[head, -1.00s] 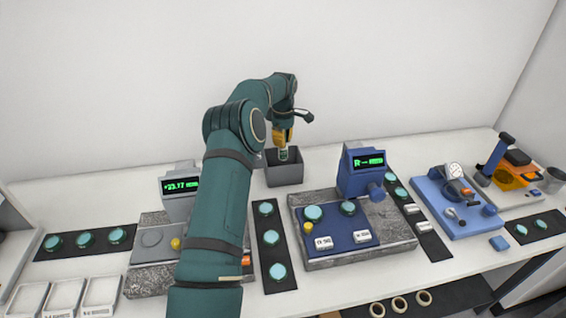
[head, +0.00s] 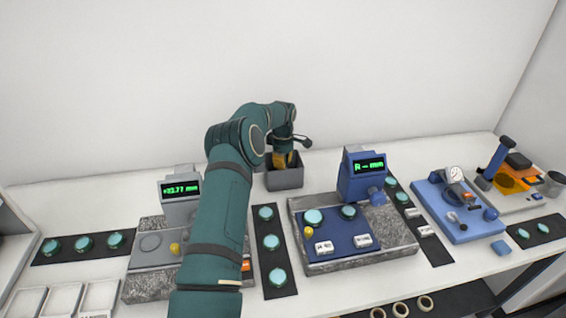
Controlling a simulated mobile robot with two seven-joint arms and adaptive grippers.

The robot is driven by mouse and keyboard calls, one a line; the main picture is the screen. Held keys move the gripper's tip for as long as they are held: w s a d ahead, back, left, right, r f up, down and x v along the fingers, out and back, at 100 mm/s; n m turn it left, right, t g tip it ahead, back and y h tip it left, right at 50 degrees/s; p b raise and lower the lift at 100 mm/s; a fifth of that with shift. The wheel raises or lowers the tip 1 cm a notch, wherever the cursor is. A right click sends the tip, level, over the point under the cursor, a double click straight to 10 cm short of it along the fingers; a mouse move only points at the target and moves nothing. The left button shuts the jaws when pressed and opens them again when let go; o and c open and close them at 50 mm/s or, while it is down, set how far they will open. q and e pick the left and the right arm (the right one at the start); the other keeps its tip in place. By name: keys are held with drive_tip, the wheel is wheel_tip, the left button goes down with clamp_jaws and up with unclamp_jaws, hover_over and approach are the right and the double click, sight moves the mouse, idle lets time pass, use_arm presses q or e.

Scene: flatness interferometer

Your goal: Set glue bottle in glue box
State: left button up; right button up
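The glue box, an open dark grey box (head: 285,181), stands on the bench behind the instruments. My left gripper (head: 285,163) points down into it, its orange-yellow fingers partly below the rim. The glue bottle is hidden now, behind the box's front wall or the fingers. I cannot tell whether the fingers are still closed on it. My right gripper is not in view.
A grey instrument (head: 180,210) stands left, partly behind my arm. A blue instrument (head: 361,183) on a granite base stands right of the box. Dark mats (head: 272,250) hold teal discs. The white bench beside the box is clear.

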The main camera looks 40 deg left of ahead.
use_arm(q)
drive_tip(key=o, duration=0.4)
drive_tip(key=shift+r, duration=0.1)
wheel_tip(320, 180, up, 12)
drive_tip(key=shift+r+p, duration=0.1)
drive_tip(key=shift+p, duration=0.4)
idle(0.4)
